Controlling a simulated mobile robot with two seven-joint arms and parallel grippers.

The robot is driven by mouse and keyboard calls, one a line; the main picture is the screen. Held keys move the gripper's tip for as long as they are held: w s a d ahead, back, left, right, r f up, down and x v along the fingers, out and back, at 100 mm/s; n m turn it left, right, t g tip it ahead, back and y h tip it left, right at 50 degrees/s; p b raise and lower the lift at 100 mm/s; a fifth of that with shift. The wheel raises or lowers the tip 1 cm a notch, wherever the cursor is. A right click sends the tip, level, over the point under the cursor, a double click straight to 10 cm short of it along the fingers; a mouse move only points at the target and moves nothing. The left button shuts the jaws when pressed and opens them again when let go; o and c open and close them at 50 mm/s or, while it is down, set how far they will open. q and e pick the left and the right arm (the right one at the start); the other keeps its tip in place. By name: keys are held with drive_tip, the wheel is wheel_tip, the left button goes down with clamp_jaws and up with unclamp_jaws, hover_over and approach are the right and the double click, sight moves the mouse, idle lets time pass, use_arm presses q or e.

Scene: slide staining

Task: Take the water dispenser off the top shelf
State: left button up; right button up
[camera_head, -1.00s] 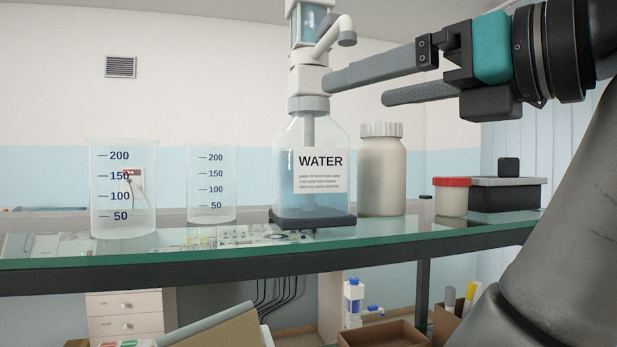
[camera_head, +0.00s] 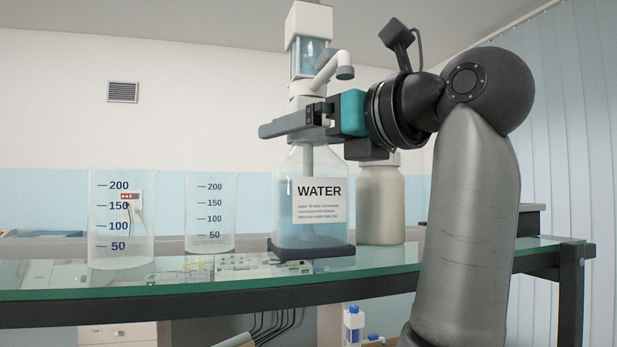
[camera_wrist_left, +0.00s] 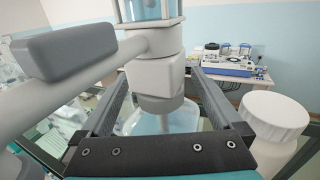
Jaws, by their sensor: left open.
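The water dispenser (camera_head: 310,205) stands upright on the glass top shelf (camera_head: 130,277). It is a clear bottle labelled WATER with a white neck, pump and spout. My left gripper (camera_head: 280,122) reaches in from the right at neck height, and one finger crosses in front of the neck. In the left wrist view, the dispenser's white neck (camera_wrist_left: 157,78) lies between the two open fingers, with a visible gap at the right finger. Contact on the left side is unclear because the spout covers part of that finger. My right gripper is not in view.
Two clear graduated beakers (camera_head: 121,215) (camera_head: 210,212) stand left of the dispenser. A cream bottle (camera_head: 381,205) stands close on its right, partly behind my arm; its white cap (camera_wrist_left: 272,115) is near the right finger. The air above the beakers is free.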

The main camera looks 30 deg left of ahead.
use_arm(q)
drive_tip(key=x, duration=0.2)
drive_tip(key=shift+w+a, duration=0.1)
drive_tip(key=shift+a, duration=0.15)
drive_tip(key=c, duration=1.3)
drive_tip(key=shift+r, duration=0.1)
drive_tip(key=shift+r, duration=0.1)
